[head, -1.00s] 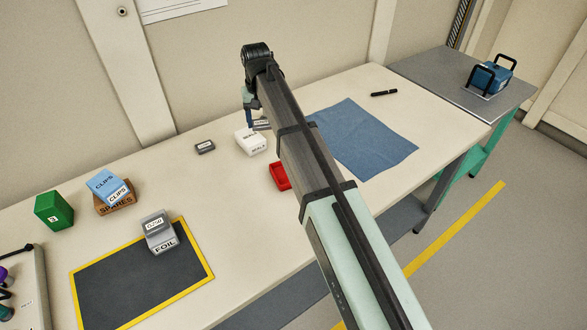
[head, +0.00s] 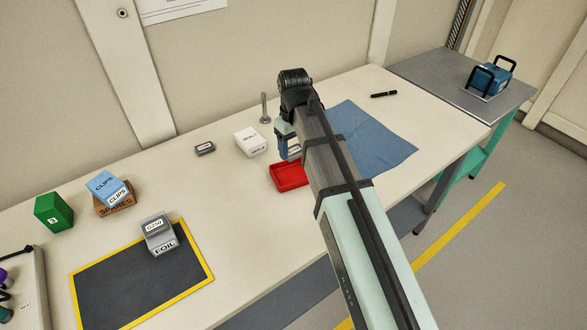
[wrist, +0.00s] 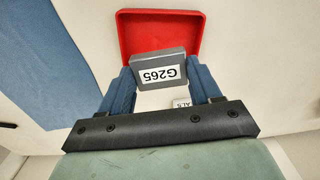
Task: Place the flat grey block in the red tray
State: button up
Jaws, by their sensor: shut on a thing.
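My gripper (head: 289,148) is shut on a flat grey block (wrist: 145,66) labelled G265, gripped between the two blue fingers (wrist: 160,88). In the wrist view the block overlaps the near part of the red tray (wrist: 160,18), whose far wall and sides show around it. In the head view the red tray (head: 287,177) is on the table just below the gripper, partly hidden by my arm. The block there is mostly hidden by the fingers and arm. It appears held above the tray; the height is hard to judge.
White boxes (head: 250,143) stand just left of the tray, with a metal post (head: 265,110) behind. A small dark grey box (head: 205,148) lies farther left. A blue cloth (head: 372,145) is to the right. Grey boxes (head: 158,232) sit on a yellow-edged dark mat (head: 120,290).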

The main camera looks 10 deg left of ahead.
aim_at(294, 150)
jog(key=shift+f, duration=4.4)
jog(key=shift+f, duration=0.1)
jog(key=o, duration=1.1)
notch_tip(294, 150, up, 12)
jog(key=shift+r, duration=0.1)
